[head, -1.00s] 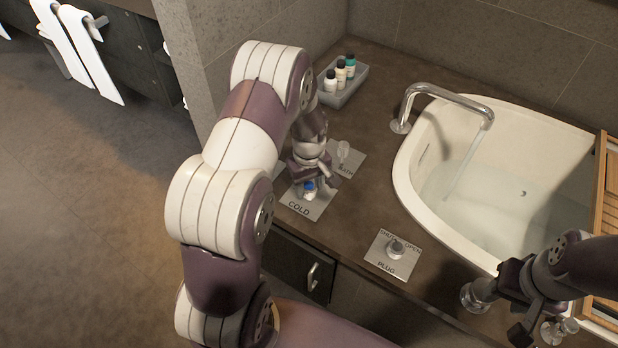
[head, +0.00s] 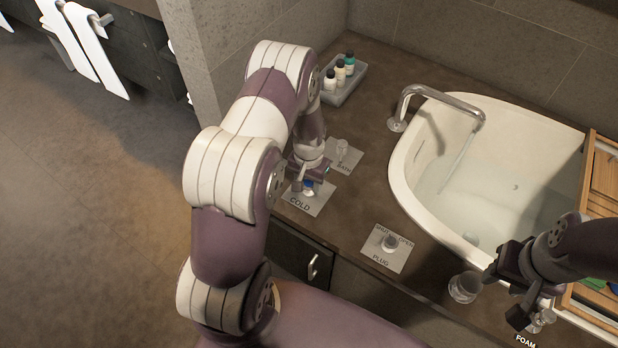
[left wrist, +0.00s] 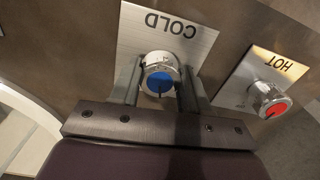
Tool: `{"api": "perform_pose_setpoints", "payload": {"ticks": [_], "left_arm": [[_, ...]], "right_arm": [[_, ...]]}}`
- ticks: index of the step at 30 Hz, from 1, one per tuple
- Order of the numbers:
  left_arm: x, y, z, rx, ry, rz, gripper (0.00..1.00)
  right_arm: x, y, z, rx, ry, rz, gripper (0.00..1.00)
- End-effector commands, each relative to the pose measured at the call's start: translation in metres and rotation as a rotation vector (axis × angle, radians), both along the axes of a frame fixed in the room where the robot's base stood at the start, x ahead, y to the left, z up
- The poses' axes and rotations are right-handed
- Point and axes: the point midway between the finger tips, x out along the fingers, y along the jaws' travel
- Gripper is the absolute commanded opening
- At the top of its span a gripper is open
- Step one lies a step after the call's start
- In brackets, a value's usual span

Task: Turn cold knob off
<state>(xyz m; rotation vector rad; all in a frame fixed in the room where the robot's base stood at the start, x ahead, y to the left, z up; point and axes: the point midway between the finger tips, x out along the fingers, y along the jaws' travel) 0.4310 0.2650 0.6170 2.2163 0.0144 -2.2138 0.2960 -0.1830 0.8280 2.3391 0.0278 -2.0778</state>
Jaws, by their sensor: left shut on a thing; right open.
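The cold knob (left wrist: 160,72) is a silver cylinder with a blue cap and a dark pointer line, on a plate marked COLD (left wrist: 190,35). In the head view the blue cap (head: 309,186) shows just below my left wrist. My left gripper (head: 304,187) is shut on the cold knob, with one finger on each side in the left wrist view. My right gripper (head: 510,290) is open and empty near the front rim of the bath. A thin stream of water (head: 464,158) falls from the faucet (head: 440,90) into the bath.
The hot knob (left wrist: 271,100), with a red cap, stands beside the cold plate. A bath knob (head: 342,150), a plug knob (head: 389,242) and a tray of bottles (head: 345,82) share the counter. A glass (head: 465,287) is near my right gripper.

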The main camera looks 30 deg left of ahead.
Motion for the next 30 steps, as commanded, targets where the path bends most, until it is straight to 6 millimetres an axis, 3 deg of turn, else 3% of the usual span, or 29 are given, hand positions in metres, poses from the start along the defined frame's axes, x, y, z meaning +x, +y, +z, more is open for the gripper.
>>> {"api": "perform_pose_setpoints", "payload": {"ticks": [12, 30], "left_arm": [[-0.0025, -0.0001, -0.001, -0.002, 0.007, -0.235, 0.15], [-0.0028, 0.0, -0.0021, -0.003, 0.008, -0.291, 0.15]], "right_arm": [[0.0, 0.0, 0.0117, 0.0, 0.0, 0.0, 0.43], [0.0, 0.0, 0.0131, 0.0, 0.0, 0.0, 0.43]]}}
